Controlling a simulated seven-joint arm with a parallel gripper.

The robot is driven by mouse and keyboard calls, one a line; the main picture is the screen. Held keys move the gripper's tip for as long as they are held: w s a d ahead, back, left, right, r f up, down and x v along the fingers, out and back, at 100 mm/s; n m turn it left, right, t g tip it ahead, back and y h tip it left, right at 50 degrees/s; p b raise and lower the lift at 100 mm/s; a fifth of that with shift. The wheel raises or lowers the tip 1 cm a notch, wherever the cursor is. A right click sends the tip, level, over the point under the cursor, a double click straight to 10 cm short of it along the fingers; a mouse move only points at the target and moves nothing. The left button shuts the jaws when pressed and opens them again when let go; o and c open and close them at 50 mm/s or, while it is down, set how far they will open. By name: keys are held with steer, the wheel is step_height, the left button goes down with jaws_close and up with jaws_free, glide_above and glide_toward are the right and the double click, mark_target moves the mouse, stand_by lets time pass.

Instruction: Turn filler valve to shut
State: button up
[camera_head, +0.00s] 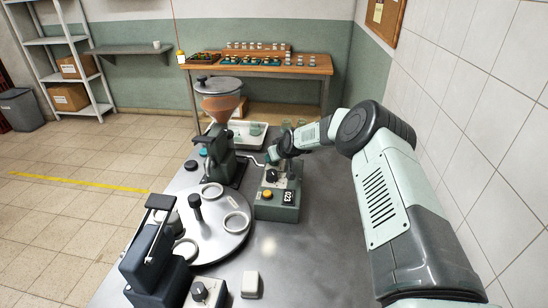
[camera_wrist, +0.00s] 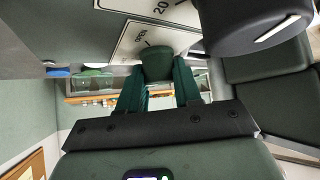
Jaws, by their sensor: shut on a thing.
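The filler valve knob (camera_wrist: 157,62) is dark green and sits in front of a white plate (camera_wrist: 140,40) marked OPEN in the wrist view. My gripper (camera_wrist: 157,78) has one finger on each side of the knob and is shut on it. The knob's own pointer is hard to make out. In the head view my gripper (camera_head: 273,154) reaches down at the back of the grey-green control box (camera_head: 277,211) beside the filler. The gripper and wrist hide the valve knob there.
A black dial (camera_head: 272,176) with a white mark stands close to my gripper, large in the wrist view (camera_wrist: 250,25). The filler hopper (camera_head: 218,105) stands to the left. A round turntable (camera_head: 222,240) and a lever press (camera_head: 150,265) are nearer. The right bench surface is clear.

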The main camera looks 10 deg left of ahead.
steer(key=shift+w+d+n+g+y, duration=0.15)
steer(key=shift+n+g+y, duration=0.85)
steer(key=shift+n, duration=0.9)
steer(key=o, duration=1)
steer(key=shift+o, duration=0.2)
steer(key=v, duration=1)
steer(key=shift+s+d+r, duration=0.2)
steer(key=shift+d+r, duration=0.05)
